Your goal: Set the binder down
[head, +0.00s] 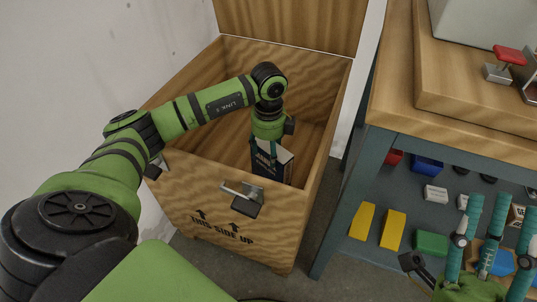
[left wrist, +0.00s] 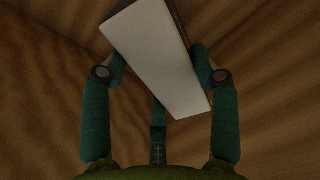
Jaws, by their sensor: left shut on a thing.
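The binder (head: 286,168) is dark blue with a pale side and is inside an open wooden crate (head: 215,210), near its front wall. My left gripper (head: 266,150) reaches down into the crate and is shut on the binder's upper part. In the left wrist view the binder (left wrist: 165,55) shows its pale face, tilted between the teal fingers of the left gripper (left wrist: 160,85). The binder's lower end is hidden in the head view, so I cannot tell whether it touches the crate floor. My right gripper (head: 490,240) is at the lower right, its teal fingers spread and nothing visible between them.
The crate's lid (head: 290,20) stands open at the back. A metal latch (head: 243,195) sits on the front wall. To the right, a workbench (head: 400,110) has a shelf with yellow blocks (head: 378,225), a green block (head: 431,243) and other small items.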

